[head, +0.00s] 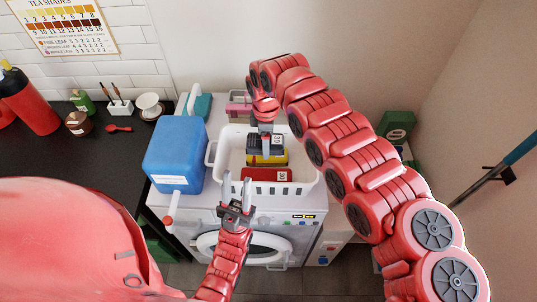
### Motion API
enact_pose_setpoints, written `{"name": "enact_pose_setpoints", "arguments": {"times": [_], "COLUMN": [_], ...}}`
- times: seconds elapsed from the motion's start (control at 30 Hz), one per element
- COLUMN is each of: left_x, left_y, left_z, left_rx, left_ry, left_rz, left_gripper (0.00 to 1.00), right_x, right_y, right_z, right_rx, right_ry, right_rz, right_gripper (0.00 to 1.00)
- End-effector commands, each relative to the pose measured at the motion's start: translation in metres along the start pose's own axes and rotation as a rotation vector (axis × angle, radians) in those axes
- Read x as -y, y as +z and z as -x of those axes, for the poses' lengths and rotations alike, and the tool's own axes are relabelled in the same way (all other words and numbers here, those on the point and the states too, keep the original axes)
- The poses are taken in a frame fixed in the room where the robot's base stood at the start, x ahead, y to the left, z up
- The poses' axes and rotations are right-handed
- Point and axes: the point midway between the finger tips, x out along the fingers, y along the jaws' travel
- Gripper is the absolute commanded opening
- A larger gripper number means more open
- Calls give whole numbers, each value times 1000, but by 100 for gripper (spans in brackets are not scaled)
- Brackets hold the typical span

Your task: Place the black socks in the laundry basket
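The white laundry basket (287,189) stands on top of the white washing machine (293,230). A dark folded bundle (277,147) with a white label, which looks like the black socks, is inside the basket outline above a yellow item (272,160). A red item (272,174) with a label lies nearer the front. My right gripper (266,150) points down from above at the dark bundle and overlaps it; whether its fingers grip the bundle is unclear. My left gripper (236,188) is open and empty in front of the basket's front wall, pointing up.
A blue jug (177,154) stands close left of the basket. A pink container (238,108) is behind it. A green box (397,125) is at the right. The dark counter (80,160) on the left holds a red bottle (30,103) and a white cup (149,104).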

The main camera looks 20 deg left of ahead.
Motion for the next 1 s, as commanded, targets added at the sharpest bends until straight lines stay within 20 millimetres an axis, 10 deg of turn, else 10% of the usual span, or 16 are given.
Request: {"name": "enact_pose_setpoints", "arguments": {"times": [0.43,1.0], "left_x": [1,1], "left_y": [-3,-2], "left_z": [-21,-12], "left_rx": [0,0], "left_ry": [0,0], "left_rz": [0,0], "left_gripper": [37,37], "right_x": [0,-1], "right_y": [-1,1], "right_z": [-67,-79], "right_rx": [-1,1], "right_ry": [0,3], "right_rz": [-2,-3], "right_gripper": [21,21]}}
